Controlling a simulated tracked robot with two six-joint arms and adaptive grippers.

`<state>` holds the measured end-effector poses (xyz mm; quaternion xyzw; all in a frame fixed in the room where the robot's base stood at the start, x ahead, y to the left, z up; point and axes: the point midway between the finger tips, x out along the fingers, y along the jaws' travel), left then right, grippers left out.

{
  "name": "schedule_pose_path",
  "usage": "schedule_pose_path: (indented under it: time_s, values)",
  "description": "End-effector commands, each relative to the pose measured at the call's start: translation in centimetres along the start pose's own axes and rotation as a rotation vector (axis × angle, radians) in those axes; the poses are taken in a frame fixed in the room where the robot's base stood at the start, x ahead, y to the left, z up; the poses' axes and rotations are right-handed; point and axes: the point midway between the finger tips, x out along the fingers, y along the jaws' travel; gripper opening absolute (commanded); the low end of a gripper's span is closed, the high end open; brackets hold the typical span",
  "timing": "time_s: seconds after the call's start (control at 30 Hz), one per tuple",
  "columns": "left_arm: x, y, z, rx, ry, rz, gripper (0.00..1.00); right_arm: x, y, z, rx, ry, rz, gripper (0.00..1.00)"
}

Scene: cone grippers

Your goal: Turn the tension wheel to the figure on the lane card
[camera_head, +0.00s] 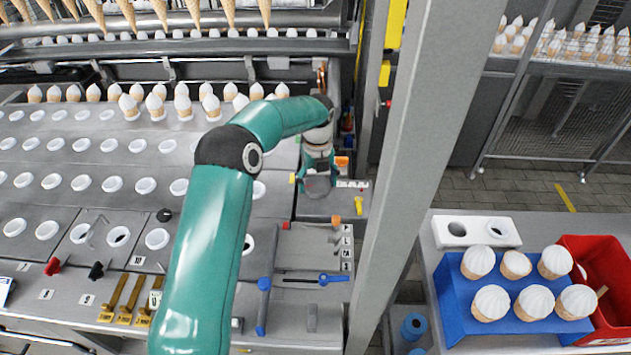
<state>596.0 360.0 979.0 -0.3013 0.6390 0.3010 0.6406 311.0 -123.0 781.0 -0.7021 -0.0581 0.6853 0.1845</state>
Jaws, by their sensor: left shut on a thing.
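My teal left arm comes in from the bottom and reaches over the machine. My left gripper (318,186) is at the panel right of the cup plates, beside the grey post. It is shut on a small dark piece that looks like the tension wheel; the gripper hides most of it, and its setting cannot be read. A white strip with small dark marks (352,184) lies just right of the gripper. I cannot tell which label is the lane card. My right gripper is not in view.
A grey post (415,150) rises close on the right. Beyond it are a blue cone stand (455,300) and a red bin (612,285).

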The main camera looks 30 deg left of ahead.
Motion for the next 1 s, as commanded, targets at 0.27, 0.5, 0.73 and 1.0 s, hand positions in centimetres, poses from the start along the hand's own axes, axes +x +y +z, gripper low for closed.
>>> schedule_pose_path:
  time_s: [0.27, 0.5, 0.73, 1.0]
  values:
    - [0.3, 0.1, -0.3, 0.000, 0.010, 0.006, 1.00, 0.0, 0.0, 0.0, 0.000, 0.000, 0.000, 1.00]
    - [0.0, 0.1, -0.1, -0.001, 0.005, 0.004, 1.00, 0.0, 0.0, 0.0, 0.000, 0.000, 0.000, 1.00]
    - [-2.2, 0.0, -0.1, 0.000, 0.002, 0.001, 1.00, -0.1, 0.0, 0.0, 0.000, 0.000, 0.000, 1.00]
    - [-7.5, 0.0, -0.1, 0.000, 0.003, 0.001, 1.00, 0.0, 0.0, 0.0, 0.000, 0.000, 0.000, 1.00]
